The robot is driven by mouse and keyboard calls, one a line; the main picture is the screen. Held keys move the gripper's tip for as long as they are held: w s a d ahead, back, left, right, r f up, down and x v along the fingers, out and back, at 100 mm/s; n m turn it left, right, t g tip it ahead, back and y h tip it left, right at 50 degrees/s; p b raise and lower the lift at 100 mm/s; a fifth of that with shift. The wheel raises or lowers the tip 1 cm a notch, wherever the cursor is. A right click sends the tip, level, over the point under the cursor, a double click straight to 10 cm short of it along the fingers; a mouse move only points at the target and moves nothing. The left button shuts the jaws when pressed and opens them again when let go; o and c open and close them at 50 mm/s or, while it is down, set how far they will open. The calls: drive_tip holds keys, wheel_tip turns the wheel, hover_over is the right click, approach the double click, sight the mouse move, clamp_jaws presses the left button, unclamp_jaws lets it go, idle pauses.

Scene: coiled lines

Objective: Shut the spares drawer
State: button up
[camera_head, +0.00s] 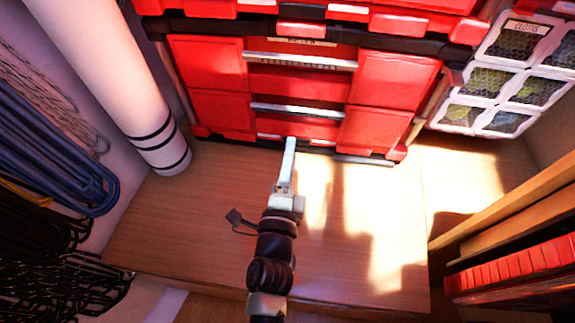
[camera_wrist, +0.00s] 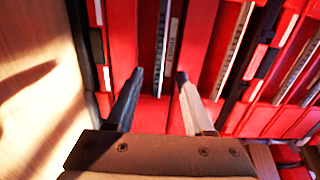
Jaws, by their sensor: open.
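A red cabinet (camera_head: 395,80) with several stacked drawer fronts and pale metal handle bars stands at the back of a wooden surface. I cannot read which front is the spares drawer, or tell how far any drawer stands out. The upper handle bar (camera_head: 302,61), the middle one (camera_head: 297,110) and a low strip (camera_head: 365,160) show. My gripper (camera_head: 290,143) points at the lower middle of the cabinet. In the wrist view its two fingers (camera_wrist: 160,77) are apart with nothing between them, in front of red fronts and a labelled strip (camera_wrist: 172,40).
A white roll with black bands (camera_head: 110,70) and hanging coiled lines (camera_head: 50,150) are at left. White mesh-fronted bins (camera_head: 485,80) are at right, above wooden boards and a red row (camera_head: 515,265).

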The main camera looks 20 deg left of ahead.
drive_tip(key=shift+v, duration=1.4)
drive_tip(key=w+d+r+n+t+y, duration=0.15)
drive_tip(key=w+r+n, duration=0.25)
drive_tip(key=r, duration=1.1)
drive_tip(key=w+d+r+n+t, duration=0.1)
drive_tip(key=w+r+n+t, duration=0.3)
drive_tip(key=r, duration=1.1)
drive_tip(key=s+d+r+n+t+h, duration=0.2)
drive_tip(key=s+d+r, duration=0.2)
drive_tip(key=r, duration=0.5)
drive_tip(key=s+d+r+n+t+h, duration=0.1)
drive_tip(key=s+d+r+n+h, duration=0.25)
drive_tip(key=r, duration=0.55)
drive_tip(key=s+d+r+n+t+h, duration=0.15)
drive_tip(key=s+d+r, duration=0.25)
drive_tip(key=r, duration=0.5)
wheel_tip(320, 180, up, 31)
drive_tip(key=p, duration=3.1)
drive_tip(key=shift+w+a+p, duration=0.25)
drive_tip(key=shift+w+p, duration=0.05)
drive_tip(key=shift+p, duration=0.05)
